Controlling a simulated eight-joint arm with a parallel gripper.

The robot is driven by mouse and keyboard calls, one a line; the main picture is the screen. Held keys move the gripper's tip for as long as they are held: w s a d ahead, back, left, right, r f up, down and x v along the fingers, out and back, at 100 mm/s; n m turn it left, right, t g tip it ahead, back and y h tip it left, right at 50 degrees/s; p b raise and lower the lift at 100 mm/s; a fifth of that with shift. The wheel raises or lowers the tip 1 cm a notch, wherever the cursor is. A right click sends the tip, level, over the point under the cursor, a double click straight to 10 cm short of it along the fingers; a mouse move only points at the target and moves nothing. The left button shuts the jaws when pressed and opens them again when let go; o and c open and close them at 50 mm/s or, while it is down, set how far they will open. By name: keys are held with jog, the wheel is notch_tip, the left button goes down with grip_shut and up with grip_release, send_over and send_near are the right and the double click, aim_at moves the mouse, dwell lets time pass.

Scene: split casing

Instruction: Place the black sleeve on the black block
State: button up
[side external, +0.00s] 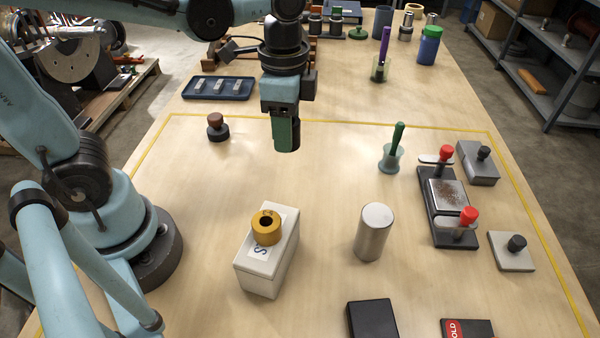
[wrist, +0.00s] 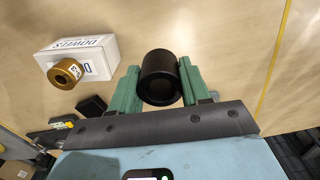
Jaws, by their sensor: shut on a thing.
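My gripper (wrist: 158,86) is shut on the black sleeve (wrist: 158,72), a short hollow cylinder held between two green fingers in the wrist view. In the side view my gripper (side external: 287,138) hangs above the table behind the white box, and its fingers mostly hide the sleeve. The black block (side external: 372,318) lies at the front edge of the side view, partly cut off, with a bare top. It is well apart from my gripper.
A white box (side external: 269,255) carries a brass ring (side external: 266,227). A metal cylinder (side external: 374,232) stands between it and the clamp fixture (side external: 448,199). A dark block with a red label (side external: 468,328) lies right of the black block. A brown-topped knob (side external: 217,127) stands left.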

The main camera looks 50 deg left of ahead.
jog(key=d+m, duration=0.5)
jog(key=d, duration=0.9)
jog(key=m, duration=0.6)
send_near(374, 325)
jog(key=shift+f, duration=2.9)
jog(key=shift+f, duration=0.15)
jog(key=o, duration=1.2)
